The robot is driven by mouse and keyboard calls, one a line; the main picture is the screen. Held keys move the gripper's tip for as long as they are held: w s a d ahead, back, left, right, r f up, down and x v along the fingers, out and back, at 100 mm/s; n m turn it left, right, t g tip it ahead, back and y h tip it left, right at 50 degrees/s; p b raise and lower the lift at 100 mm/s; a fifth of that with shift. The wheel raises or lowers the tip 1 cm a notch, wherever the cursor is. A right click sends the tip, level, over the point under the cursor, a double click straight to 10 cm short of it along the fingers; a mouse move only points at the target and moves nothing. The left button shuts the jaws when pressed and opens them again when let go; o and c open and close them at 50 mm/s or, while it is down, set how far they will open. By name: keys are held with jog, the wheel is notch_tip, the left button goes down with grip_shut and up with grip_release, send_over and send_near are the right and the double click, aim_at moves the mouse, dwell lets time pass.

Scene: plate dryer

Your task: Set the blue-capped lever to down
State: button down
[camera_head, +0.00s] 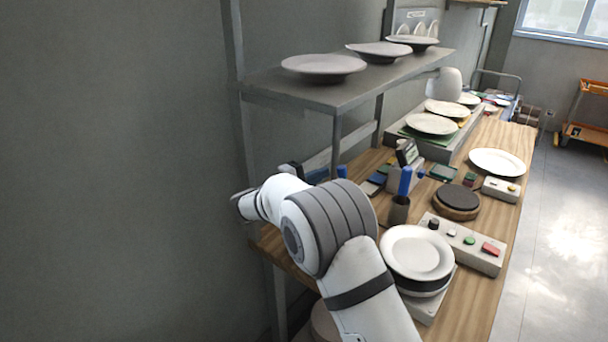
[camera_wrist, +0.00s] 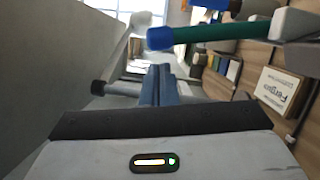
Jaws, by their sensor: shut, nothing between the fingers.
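In the wrist view, a lever with a blue cap (camera_wrist: 160,38) and a green rod (camera_wrist: 205,33) reaches leftward from a pale mount (camera_wrist: 292,24) at the upper right. My gripper (camera_wrist: 160,72) is shut and empty. Its fingertips show just below the blue cap in the picture; I cannot tell whether they touch it.
A shelf (camera_head: 340,92) with several plates hangs above the wooden table (camera_head: 465,318). A stack of plates (camera_head: 416,252), a button panel (camera_head: 475,245), a round dark-topped block (camera_head: 458,198) and a dark cup (camera_head: 398,209) stand right of my arm. A dark-ended rod (camera_wrist: 100,88) lies left of my fingers.

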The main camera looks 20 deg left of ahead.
jog(key=shift+w+d+r, duration=0.1)
jog(key=shift+d, duration=0.6)
jog(key=shift+b, duration=0.5)
